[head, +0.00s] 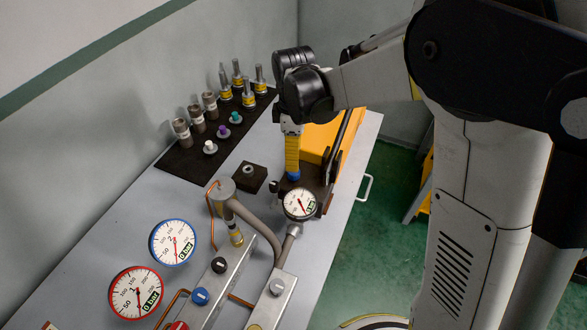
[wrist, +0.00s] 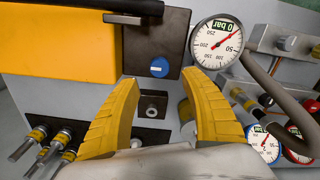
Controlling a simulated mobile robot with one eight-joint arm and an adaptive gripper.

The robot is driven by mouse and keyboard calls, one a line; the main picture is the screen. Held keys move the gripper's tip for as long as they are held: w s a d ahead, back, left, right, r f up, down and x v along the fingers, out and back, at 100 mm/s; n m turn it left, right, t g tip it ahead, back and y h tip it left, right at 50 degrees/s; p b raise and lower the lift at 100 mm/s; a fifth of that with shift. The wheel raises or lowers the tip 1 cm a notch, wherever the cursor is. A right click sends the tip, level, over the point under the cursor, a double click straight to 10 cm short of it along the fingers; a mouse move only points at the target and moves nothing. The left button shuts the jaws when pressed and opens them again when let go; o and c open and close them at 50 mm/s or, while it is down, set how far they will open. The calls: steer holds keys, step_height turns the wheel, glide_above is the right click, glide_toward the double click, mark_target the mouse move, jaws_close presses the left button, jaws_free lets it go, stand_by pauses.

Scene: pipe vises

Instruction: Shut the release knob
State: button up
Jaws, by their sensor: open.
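A round blue knob (wrist: 159,67) with a pale mark sits on the dark pump block (wrist: 176,28) in the wrist view. I take it to be the release knob; its blue also shows just below my finger in the head view (head: 293,177). My gripper (wrist: 160,80) is open and empty, with its yellow fingers spread either side of the knob's line. In the head view my gripper (head: 292,172) points down over the pump. I cannot tell how far the fingertips are from the knob.
A gauge (head: 300,204) stands close beside the gripper, with a grey hose (head: 258,228) leading off it. A yellow box (head: 322,135) lies behind. Blue-rimmed (head: 173,242) and red-rimmed (head: 136,292) gauges and a rack of fittings (head: 190,160) stand to the left. Bare bench (head: 130,215) lies between.

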mark_target(294, 173)
step_height(294, 173, down, 7)
steer(key=shift+f+b, duration=0.1)
steer(key=shift+b, duration=0.7)
jaws_close()
